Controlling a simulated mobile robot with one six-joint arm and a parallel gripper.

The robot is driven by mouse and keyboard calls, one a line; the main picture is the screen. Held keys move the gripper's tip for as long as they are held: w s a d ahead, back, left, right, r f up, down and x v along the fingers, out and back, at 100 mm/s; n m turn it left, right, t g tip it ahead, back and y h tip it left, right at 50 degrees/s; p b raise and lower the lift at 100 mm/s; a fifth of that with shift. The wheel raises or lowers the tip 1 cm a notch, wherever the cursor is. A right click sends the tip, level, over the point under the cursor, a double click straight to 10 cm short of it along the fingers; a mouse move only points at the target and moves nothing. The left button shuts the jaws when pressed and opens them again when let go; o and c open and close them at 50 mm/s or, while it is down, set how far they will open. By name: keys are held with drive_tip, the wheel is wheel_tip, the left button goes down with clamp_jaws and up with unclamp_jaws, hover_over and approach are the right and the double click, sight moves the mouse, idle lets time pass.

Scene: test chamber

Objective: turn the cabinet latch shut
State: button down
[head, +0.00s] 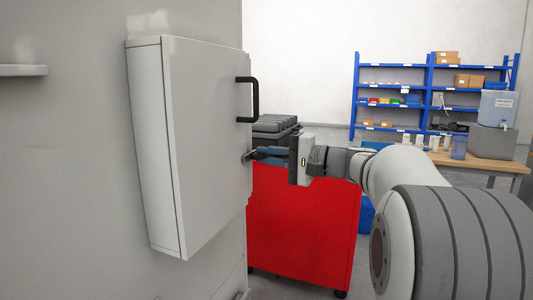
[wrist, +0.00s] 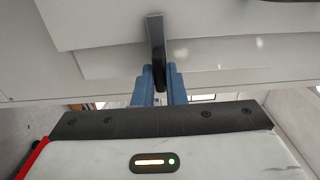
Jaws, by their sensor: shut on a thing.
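The light grey cabinet (head: 205,150) is fixed on a grey wall panel at the left in the head view. The latch (head: 247,156) is a small dark lever low on its right side, below a black bar handle (head: 255,98). My gripper (head: 258,153) reaches it from the right, blue fingers pointing left. In the wrist view my gripper (wrist: 160,88) has its two blue fingers on either side of the latch's dark end, shut on it. A grey metal strip of the latch (wrist: 154,30) runs up from there across the pale cabinet face. The fingers hide part of the latch.
A red cart (head: 300,225) with dark grey trays (head: 275,125) on top stands behind and below my gripper. Blue shelves (head: 430,90) and a wooden table (head: 480,162) with a water container (head: 497,108) are farther back at the right.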

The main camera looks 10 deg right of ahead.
idle(0.4)
drive_tip(key=c, duration=1.5)
unclamp_jaws()
drive_tip(key=v, duration=0.7)
drive_tip(key=shift+s+d, duration=0.2)
drive_tip(key=shift+d, duration=0.15)
